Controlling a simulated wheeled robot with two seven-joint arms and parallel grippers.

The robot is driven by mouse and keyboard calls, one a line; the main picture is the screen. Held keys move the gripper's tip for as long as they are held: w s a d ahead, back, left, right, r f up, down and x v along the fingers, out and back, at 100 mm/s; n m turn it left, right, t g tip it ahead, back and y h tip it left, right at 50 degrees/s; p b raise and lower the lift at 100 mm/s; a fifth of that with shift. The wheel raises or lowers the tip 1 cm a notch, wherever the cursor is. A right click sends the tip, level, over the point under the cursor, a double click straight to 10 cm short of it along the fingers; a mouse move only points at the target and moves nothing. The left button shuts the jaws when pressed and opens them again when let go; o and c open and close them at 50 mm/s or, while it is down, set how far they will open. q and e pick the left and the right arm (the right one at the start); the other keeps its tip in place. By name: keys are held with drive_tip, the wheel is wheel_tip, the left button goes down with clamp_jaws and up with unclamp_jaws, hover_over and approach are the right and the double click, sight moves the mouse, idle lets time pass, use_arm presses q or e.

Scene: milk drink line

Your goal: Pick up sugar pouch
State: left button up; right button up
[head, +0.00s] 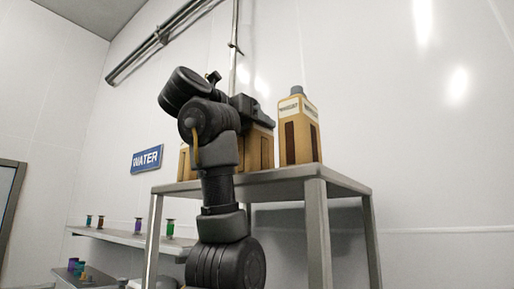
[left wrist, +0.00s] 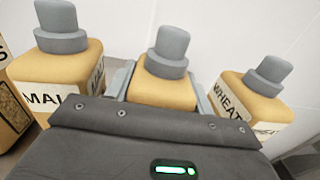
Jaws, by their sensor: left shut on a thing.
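Tan pouches with grey caps stand in a row. In the left wrist view, the middle pouch (left wrist: 163,92) is between my left gripper's fingers (left wrist: 160,88), which are shut on it. Its label is hidden by the gripper body, so I cannot read whether it says sugar. In the head view, my left gripper (head: 258,112) is at the pouches on top of the metal rack (head: 345,182), and my arm partly covers them. Whether the held pouch touches the rack top is hidden. My right gripper is not in view.
A pouch whose label starts "MAL" (left wrist: 70,70) stands close on the left, and a "WHEAT" pouch (left wrist: 250,97) close on the right. Another pouch edge (left wrist: 12,105) shows far left. Lower shelves (head: 120,236) hold small coloured spools. A white wall is behind.

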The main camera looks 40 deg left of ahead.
use_arm(q)
clamp_jaws()
drive_tip(key=shift+s, duration=0.1)
drive_tip(key=shift+r, duration=0.15)
